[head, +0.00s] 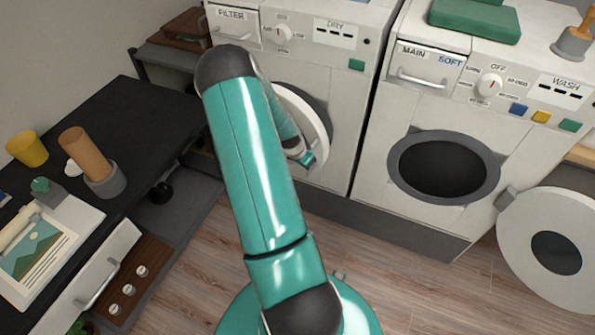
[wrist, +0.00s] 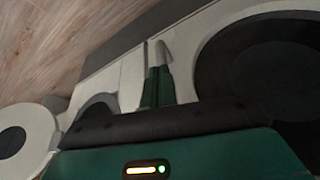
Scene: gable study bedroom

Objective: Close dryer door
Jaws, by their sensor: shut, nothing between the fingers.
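The dryer (head: 335,75) is the white machine labelled FILTER and DRY, left of the washer in the head view. Its round white door (head: 318,118) shows as a curved rim in front of a dark grey ring. It looks ajar, but my arm hides most of it, so I cannot tell the gap. My gripper (head: 307,159) is at the door's lower right edge, shut and empty; whether it touches is unclear. In the wrist view my gripper (wrist: 159,75) points along the machine fronts, beside a large dark round area with a pale rim.
The washer (head: 415,125) stands to the right; its round door (head: 535,215) hangs open. A dark desk (head: 120,130) with a yellow cup (head: 27,149) and a pull-out drawer (head: 100,275) is at left. Wooden floor (head: 400,270) is clear in front of the machines.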

